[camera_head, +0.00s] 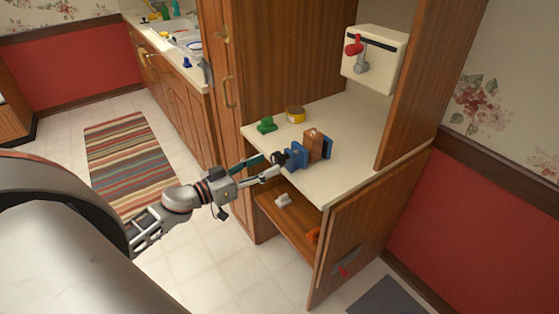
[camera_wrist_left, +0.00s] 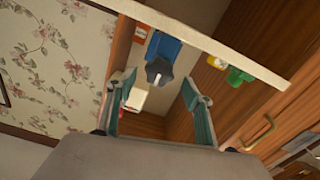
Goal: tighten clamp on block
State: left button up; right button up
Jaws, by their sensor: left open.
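The blue clamp (camera_head: 298,155) stands on the cream counter around a brown wooden block (camera_head: 314,143), with one blue jaw on each side of it. Its dark knob (camera_head: 279,158) faces my left gripper (camera_head: 269,165). That gripper is open, with its two fingers spread at the counter's front edge on either side of the knob. In the left wrist view the knob (camera_wrist_left: 159,70) shows between the fingertips (camera_wrist_left: 159,80), in front of the blue clamp (camera_wrist_left: 164,46). Whether a finger touches the knob, I cannot tell. My right gripper is in neither view.
A green object (camera_head: 267,125) and a yellow tin (camera_head: 295,114) stand behind on the counter (camera_head: 345,178). A cream box with a red-knobbed crank (camera_head: 375,60) hangs above. An open cabinet door (camera_head: 350,235) juts out below, beside a shelf holding small items.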

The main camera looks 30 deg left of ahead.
aim_at(274, 162)
pick_arm(q)
jog(key=shift+x, duration=2.6)
jog(key=c, duration=1.1)
